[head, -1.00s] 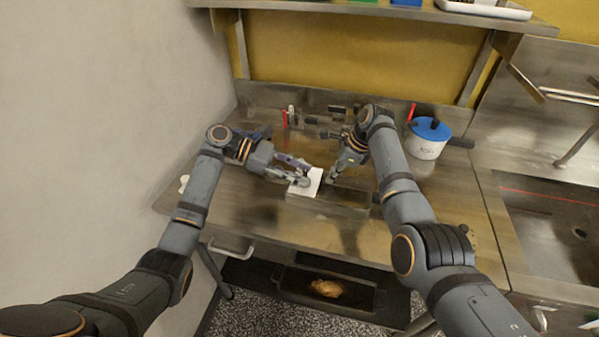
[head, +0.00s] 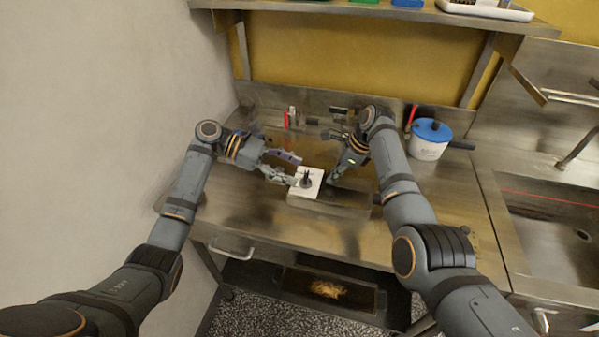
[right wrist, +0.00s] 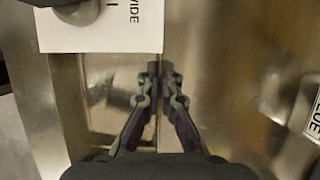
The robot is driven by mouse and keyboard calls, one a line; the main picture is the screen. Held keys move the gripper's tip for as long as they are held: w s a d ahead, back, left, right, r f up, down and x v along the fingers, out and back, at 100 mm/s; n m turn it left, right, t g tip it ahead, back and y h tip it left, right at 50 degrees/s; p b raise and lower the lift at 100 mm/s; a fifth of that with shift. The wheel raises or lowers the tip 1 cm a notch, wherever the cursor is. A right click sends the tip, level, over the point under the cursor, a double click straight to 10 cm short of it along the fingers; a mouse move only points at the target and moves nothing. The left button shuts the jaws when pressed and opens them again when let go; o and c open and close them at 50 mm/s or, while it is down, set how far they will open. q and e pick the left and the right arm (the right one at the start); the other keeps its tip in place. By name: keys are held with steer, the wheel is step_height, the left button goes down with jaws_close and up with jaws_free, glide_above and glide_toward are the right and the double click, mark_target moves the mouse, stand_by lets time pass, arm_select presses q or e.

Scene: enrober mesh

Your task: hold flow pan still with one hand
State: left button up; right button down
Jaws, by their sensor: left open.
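The flow pan (head: 345,198) appears as a shallow metal pan on the steel worktop. A white printed card (head: 296,190) lies at its left part, with a small dark object (head: 307,181) on it. My left gripper (head: 296,171) is open and empty, just left of that object. My right gripper (head: 331,180) is at the pan just right of the card. In the right wrist view its fingertips (right wrist: 160,68) are nearly together on the pan's thin edge, and the card (right wrist: 105,28) lies left of them. The pan's outline is partly lost in reflections.
A white pot with a blue lid (head: 430,138) stands at the back right. A red item (head: 286,119) and small dark items are along the back. A sink (head: 555,225) is at the right, a wall (head: 90,120) at the left, a shelf (head: 380,9) above.

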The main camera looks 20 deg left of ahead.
arm_select(q)
steer(key=w+v, duration=0.1)
steer(key=v, duration=0.7)
steer(key=shift+s+a+r, duration=0.15)
steer(key=shift+s+a, duration=0.3)
steer(key=shift+s, duration=0.05)
